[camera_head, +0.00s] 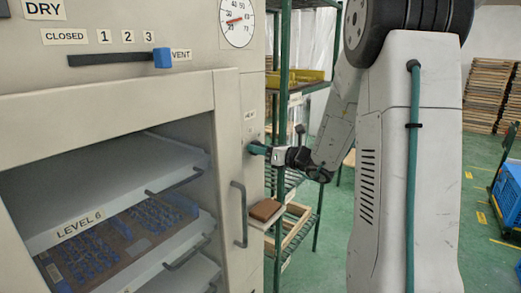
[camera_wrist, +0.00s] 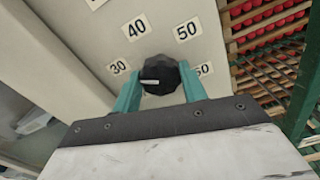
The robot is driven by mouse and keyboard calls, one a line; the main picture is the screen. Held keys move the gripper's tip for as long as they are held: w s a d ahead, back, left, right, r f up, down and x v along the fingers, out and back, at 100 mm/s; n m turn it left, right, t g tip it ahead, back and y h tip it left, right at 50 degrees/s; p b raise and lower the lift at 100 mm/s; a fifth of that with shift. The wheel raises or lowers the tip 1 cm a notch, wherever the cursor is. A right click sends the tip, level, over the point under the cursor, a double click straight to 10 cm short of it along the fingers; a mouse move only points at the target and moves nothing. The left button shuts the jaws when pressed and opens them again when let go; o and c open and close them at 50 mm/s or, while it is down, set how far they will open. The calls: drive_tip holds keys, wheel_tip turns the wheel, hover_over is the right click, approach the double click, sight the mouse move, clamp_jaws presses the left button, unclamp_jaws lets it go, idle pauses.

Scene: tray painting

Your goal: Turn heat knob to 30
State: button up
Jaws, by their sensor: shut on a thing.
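The heat knob (camera_wrist: 161,76) is black and faceted with a white pointer mark. It sits between the two teal fingers of my gripper (camera_wrist: 160,88), which is shut on it. The mark lies on the knob's left half and points left, roughly toward the 30 label (camera_wrist: 119,67) or slightly below it. The 40 label (camera_wrist: 136,28) and 50 label (camera_wrist: 187,31) are above; the 60 label (camera_wrist: 204,70) is partly hidden by the right finger. In the head view my gripper (camera_head: 256,149) reaches the cabinet's right-hand panel (camera_head: 252,95), where I cannot make out the knob.
A round dial (camera_head: 236,20) with a red needle is above. The open oven bay has a LEVEL 6 tray shelf (camera_head: 100,200). A vertical door handle (camera_head: 240,213) and green rack (camera_head: 281,110) are near my arm.

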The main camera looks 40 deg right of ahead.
idle(0.4)
drive_tip(key=o, duration=1)
drive_tip(key=shift+s, duration=0.1)
drive_tip(key=v, duration=0.7)
drive_tip(key=shift+s+d, duration=0.15)
drive_tip(key=shift+s, duration=0.15)
